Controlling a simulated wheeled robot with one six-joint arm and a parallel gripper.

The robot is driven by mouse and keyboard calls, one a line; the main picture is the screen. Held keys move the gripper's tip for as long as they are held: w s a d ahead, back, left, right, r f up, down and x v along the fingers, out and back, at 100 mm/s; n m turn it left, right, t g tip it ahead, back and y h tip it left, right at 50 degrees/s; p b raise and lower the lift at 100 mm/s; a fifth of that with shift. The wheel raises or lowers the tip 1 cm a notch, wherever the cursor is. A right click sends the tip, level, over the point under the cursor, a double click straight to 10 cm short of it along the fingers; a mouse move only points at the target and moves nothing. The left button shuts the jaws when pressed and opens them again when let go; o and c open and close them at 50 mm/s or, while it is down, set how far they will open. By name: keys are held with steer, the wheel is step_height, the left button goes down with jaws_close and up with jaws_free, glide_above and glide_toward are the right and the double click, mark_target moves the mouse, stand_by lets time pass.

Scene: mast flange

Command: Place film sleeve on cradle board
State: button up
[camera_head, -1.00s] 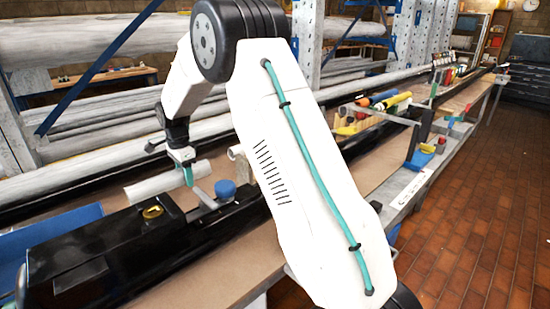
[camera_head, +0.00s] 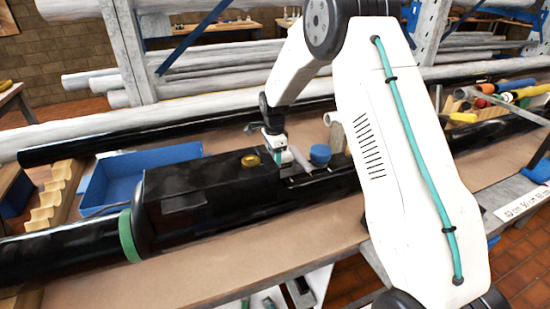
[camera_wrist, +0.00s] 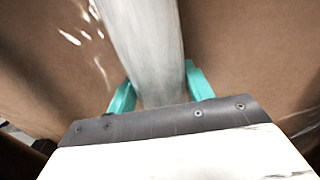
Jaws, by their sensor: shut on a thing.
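My gripper (camera_head: 277,158) is low beside the black machine housing, near a blue cap. In the wrist view its teal fingers (camera_wrist: 160,92) are closed on both sides of a pale, translucent film sleeve (camera_wrist: 145,45), which extends away from the jaws above brown board. A light wooden board with scalloped notches, apparently the cradle board (camera_head: 46,211), lies at the far left, well away from my gripper. Its notches look empty.
A blue tray (camera_head: 112,183) lies between the wooden board and the black housing (camera_head: 205,190). A long black pipe with a green ring (camera_head: 128,236) runs along the bench front. The blue cap (camera_head: 320,154) stands right of my gripper. Pale pipes fill the rack behind.

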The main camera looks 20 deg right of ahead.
steer(key=shift+f, duration=0.25)
steer(key=o, duration=1)
steer(key=shift+c, duration=0.2)
step_height(320, 180, up, 12)
steer(key=shift+r, duration=0.15)
steer(key=s+a+r+n, duration=0.1)
steer(key=s+r+n, duration=0.3)
steer(key=s+r, duration=0.5)
steer(key=s+a+r+n, duration=0.1)
steer(key=s+r+n, duration=0.4)
steer(key=s, duration=0.6)
steer(key=s+n+t, duration=0.1)
steer(key=s+n, duration=0.8)
steer(key=s, duration=1.7)
steer(key=shift+a, duration=0.2)
